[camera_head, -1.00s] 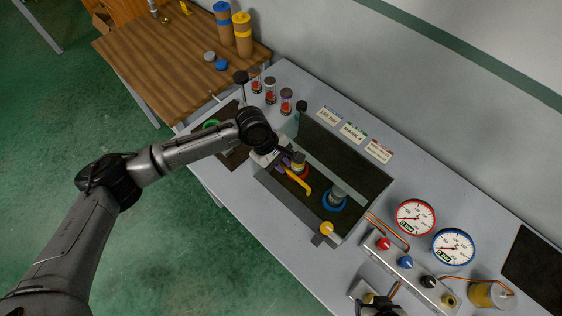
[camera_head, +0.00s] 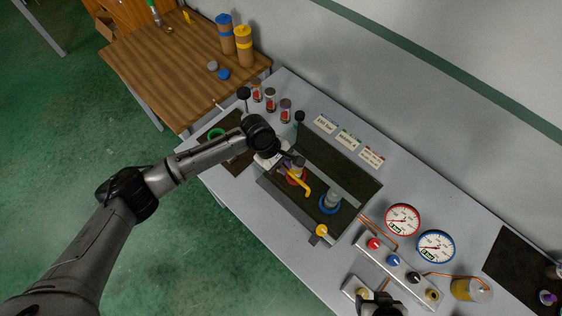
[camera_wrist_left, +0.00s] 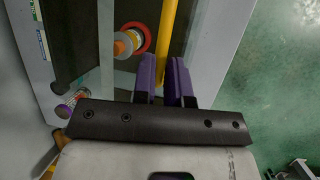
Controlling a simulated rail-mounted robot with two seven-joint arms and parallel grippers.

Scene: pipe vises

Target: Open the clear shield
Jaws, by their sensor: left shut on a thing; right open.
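The clear shield (camera_head: 318,176) is a see-through pane over the dark recessed tray in the grey bench; its exact tilt is hard to tell. A yellow bar handle (camera_head: 303,188) is by its front side and shows in the left wrist view as a long yellow bar (camera_wrist_left: 168,35). My left gripper (camera_head: 289,163) is over the tray; its purple fingers (camera_wrist_left: 166,82) are shut on the yellow handle. A red-ringed fitting (camera_wrist_left: 131,40) and a blue-ringed grey fitting (camera_head: 331,202) stand in the tray. My right gripper (camera_head: 379,303) is open, partly cut off at the bottom edge.
Two gauges (camera_head: 403,219) and a valve manifold (camera_head: 394,262) with copper pipes are right of the tray. Several red-filled jars (camera_head: 270,95) and label cards (camera_head: 348,139) stand behind it. A wooden table (camera_head: 168,70) is at upper left.

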